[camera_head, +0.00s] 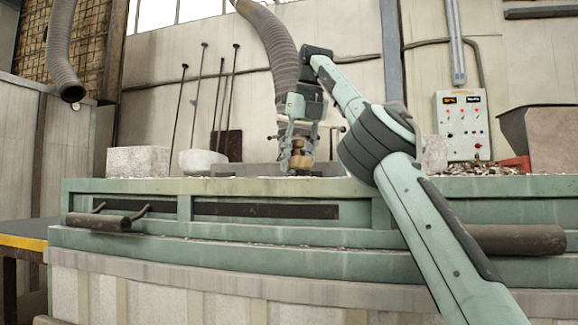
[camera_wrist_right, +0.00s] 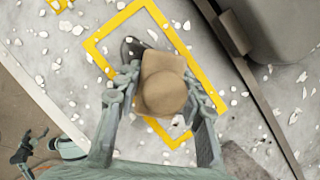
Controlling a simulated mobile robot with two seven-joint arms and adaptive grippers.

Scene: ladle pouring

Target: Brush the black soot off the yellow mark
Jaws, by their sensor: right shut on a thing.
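My right gripper (camera_head: 299,145) is shut on a brown brush (camera_head: 302,162) and holds it low over the bench top. In the right wrist view the brush (camera_wrist_right: 163,85) sits between both fingers and covers the middle of the yellow mark. The yellow mark (camera_wrist_right: 196,66) is a rectangular outline on the pale grey surface. Whether the bristles touch the surface is hidden. A small dark and green part at the lower left of the wrist view looks like my left gripper (camera_wrist_right: 32,146).
White chips are scattered over the bench. A dark bar (camera_wrist_right: 247,85) and grey rounded body lie right of the mark. In the head view, a pale block (camera_head: 138,161) and white bowl (camera_head: 203,160) stand left, a rubble heap (camera_head: 487,170) right. A ribbed hose (camera_head: 275,45) hangs behind the gripper.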

